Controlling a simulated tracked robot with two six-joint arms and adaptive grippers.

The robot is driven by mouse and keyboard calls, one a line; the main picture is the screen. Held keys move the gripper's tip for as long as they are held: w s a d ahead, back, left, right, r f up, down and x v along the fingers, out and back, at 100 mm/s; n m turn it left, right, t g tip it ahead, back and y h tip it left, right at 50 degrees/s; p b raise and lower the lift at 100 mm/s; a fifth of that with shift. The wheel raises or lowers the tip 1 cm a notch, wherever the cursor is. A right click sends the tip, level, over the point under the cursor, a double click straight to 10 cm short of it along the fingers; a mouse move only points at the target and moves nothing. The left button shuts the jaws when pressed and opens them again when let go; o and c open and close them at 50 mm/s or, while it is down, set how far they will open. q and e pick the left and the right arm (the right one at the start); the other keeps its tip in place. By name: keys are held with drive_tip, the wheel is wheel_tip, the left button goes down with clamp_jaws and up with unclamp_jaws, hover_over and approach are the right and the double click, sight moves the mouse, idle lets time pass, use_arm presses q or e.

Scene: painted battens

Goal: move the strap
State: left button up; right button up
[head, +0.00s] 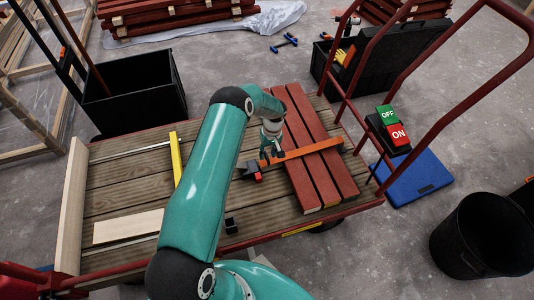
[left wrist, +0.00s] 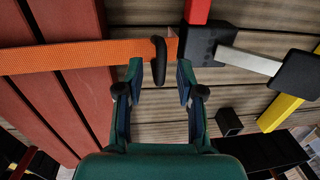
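The orange strap (head: 310,150) lies across three dark red battens (head: 325,175) on the cart's plank deck. Its left end reaches past the battens, under my left gripper (head: 274,148). In the left wrist view the strap (left wrist: 70,57) comes in from the left and ends by a black curved piece, just ahead of my fingertips (left wrist: 160,78). The fingers are apart, one on each side of that black piece, with nothing visibly clamped. Whether they touch the strap I cannot tell. My right gripper is not in view.
A red and black tool (head: 253,170) lies beside the strap's end. A yellow bar (head: 176,158), a pale board (head: 128,226) and a small black block (head: 231,225) are on the deck. Red cart rails (head: 352,75) rise at the right. A black bin (head: 135,95) stands behind.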

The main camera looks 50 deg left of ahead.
use_arm(q)
drive_tip(key=shift+f, duration=0.25)
clamp_jaws()
